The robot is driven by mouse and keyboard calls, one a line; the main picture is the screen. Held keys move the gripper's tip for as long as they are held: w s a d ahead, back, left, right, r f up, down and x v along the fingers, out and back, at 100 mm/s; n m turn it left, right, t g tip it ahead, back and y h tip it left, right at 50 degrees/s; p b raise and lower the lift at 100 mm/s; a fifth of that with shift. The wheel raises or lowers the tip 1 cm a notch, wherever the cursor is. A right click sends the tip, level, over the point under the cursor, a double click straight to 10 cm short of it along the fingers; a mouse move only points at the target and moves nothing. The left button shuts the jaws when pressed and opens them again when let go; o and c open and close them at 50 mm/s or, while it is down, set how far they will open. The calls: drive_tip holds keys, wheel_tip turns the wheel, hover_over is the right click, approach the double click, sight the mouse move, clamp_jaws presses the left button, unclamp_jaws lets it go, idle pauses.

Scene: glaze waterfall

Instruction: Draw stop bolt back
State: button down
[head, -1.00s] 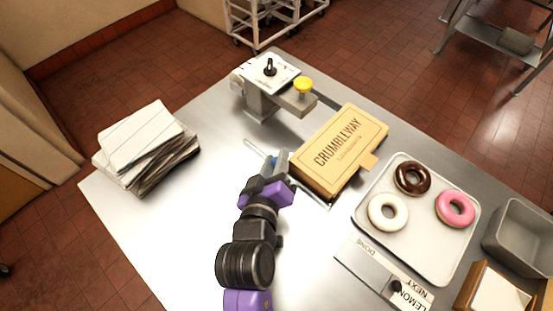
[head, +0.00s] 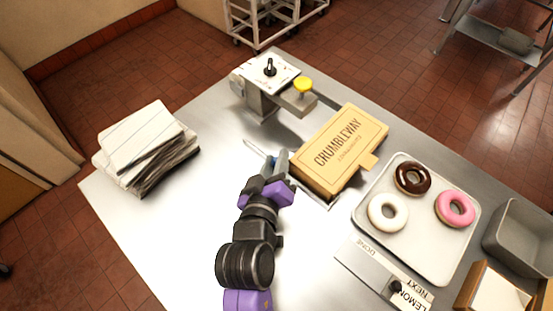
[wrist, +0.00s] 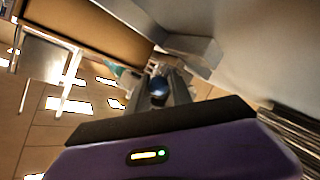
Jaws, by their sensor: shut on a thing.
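My gripper (head: 278,163) is low over the steel table, just left of the near end of the yellow box. In the wrist view its two fingers (wrist: 160,88) are closed around a small dark blue rounded knob (wrist: 158,86), which I take to be the end of the stop bolt. A thin pale rod (head: 254,147) lies just beyond the fingertips in the head view. My gripper hides most of the bolt and whatever it sits in, so I cannot tell how far it is drawn.
The yellow CRUMBLEWAY box (head: 340,150) is close on the right. A paper stack (head: 145,145) lies left. A donut tray (head: 402,240) lies right. The left front table is clear.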

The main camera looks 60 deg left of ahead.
drive_tip(key=shift+w+d+r, duration=0.1)
drive_tip(key=shift+w+r, duration=0.05)
drive_tip(key=shift+w, duration=0.1)
drive_tip(key=shift+s+d, duration=0.25)
drive_tip(key=shift+s, duration=0.45)
drive_tip(key=shift+s+d, duration=0.2)
drive_tip(key=shift+s, duration=0.45)
drive_tip(key=shift+s+d, duration=0.25)
drive_tip(key=shift+s, duration=0.45)
drive_tip(key=c, duration=1.2)
unclamp_jaws()
drive_tip(key=shift+s, duration=0.15)
